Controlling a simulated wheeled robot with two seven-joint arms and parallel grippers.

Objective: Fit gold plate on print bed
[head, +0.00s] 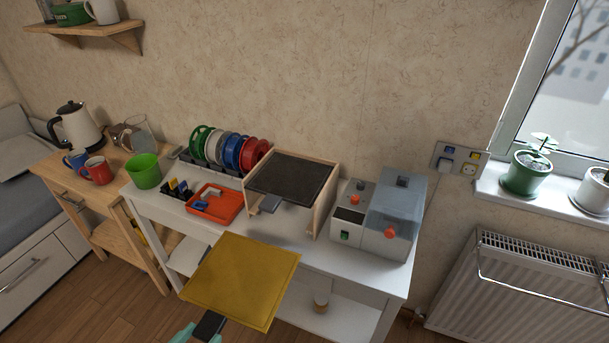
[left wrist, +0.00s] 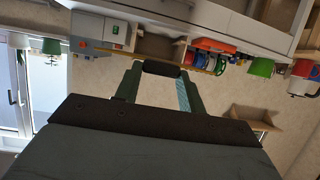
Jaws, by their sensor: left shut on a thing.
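The gold plate (head: 241,280) is a flat square sheet in front of the white table, low in the head view. A dark tab (head: 209,325) sticks out from its near edge. My left gripper (head: 196,335) is shut on this tab, at the bottom of the view. In the left wrist view the fingers (left wrist: 158,85) hold the dark tab, and the gold plate shows as a thin edge-on strip (left wrist: 140,55). The print bed (head: 291,175) is a dark square surface on a wooden-sided frame, with a grey tab at its front. My right gripper is not in view.
On the white table (head: 345,257), an orange tray (head: 216,213) and several coloured spools (head: 231,150) stand left of the bed. A grey machine with a clear cover (head: 395,212) stands close on its right. A green cup (head: 145,171) is at the left end.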

